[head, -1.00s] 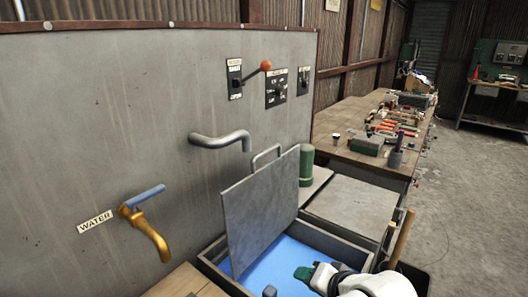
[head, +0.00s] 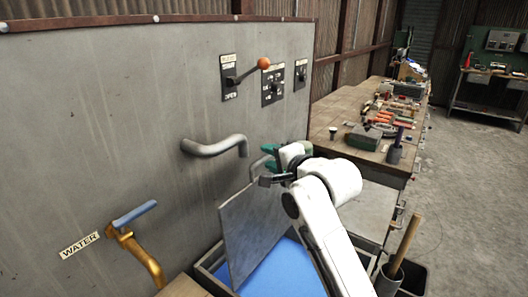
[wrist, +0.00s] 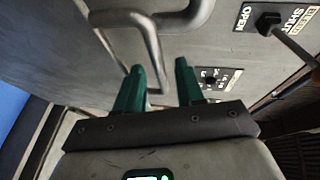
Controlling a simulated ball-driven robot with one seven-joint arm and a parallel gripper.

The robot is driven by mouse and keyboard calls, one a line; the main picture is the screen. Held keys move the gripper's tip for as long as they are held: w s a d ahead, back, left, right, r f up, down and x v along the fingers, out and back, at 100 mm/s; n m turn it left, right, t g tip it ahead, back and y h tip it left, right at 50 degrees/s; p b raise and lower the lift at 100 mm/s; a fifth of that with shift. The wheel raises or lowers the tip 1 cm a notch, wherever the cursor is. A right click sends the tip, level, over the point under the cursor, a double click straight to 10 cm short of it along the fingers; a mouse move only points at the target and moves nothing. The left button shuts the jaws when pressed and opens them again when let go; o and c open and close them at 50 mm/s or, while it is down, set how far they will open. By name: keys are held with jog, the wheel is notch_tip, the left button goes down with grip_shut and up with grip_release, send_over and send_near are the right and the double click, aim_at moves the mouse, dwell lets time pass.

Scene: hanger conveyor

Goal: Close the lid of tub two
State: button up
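The open tub (head: 208,272) holds blue liquid, and no number shows on it. Its grey square lid (head: 252,228) stands raised, nearly upright, near the panel. A bent-bar handle (head: 257,165) sits at the lid's upper edge, partly hidden by my gripper. My gripper (head: 270,165) is at that handle, above the tub. In the wrist view its green fingers (wrist: 160,85) are apart, and the handle bar (wrist: 152,45) runs down beside the left finger and towards the gap. I cannot tell whether they touch.
A grey spout (head: 215,146) and a water tap (head: 135,245) stick out from the panel. A lever with an orange knob (head: 263,64) is above. A covered grey surface (head: 372,205) lies right of the tub. Tools fill the bench (head: 345,110) behind.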

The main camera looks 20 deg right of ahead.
jog(key=shift+x, duration=1.95)
grip_shut()
